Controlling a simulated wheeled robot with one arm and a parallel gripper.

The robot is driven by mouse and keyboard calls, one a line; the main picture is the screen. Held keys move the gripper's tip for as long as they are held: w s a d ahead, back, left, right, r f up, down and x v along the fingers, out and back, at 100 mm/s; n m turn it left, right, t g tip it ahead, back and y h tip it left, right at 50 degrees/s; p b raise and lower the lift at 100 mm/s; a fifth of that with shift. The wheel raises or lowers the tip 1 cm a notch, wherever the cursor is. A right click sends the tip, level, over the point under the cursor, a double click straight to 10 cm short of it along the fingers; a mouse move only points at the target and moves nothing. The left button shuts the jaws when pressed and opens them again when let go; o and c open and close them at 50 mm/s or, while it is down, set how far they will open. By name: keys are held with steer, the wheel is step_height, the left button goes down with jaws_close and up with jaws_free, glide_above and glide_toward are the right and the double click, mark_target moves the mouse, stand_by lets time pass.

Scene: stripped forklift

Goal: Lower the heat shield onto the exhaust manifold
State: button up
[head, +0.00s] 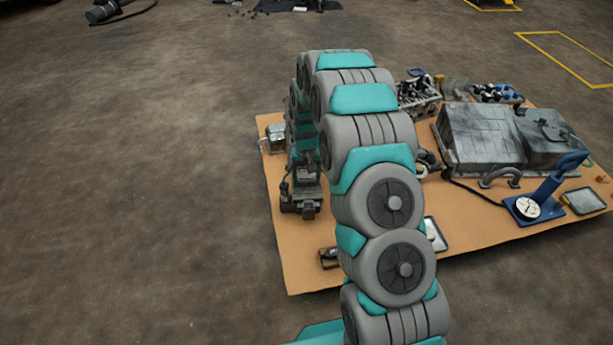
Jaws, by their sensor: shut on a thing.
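My arm rises from the bottom, bends over and comes down on the left part of the brown mat (300,265). My gripper (304,172) is at its lower end, small and partly hidden by my arm. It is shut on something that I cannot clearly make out. A dark grey part (301,203) shows right below it; I cannot tell whether they touch. A silvery metal piece (276,137) shows behind and left of the arm. I cannot tell for sure which piece is the heat shield or the exhaust manifold; my arm hides much of this area.
On the mat's right are a large grey metal housing (480,135), a curved pipe (500,177), a blue hand pump with a gauge (548,190) and a shallow tray (583,201). An engine-like block (418,95) stands behind. Open concrete floor lies left.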

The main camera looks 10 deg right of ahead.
stand_by(0.7)
steer(key=o, duration=1.5)
steer(key=shift+o, duration=0.2)
step_height(320, 180, up, 8)
steer(key=shift+s+f, duration=0.1)
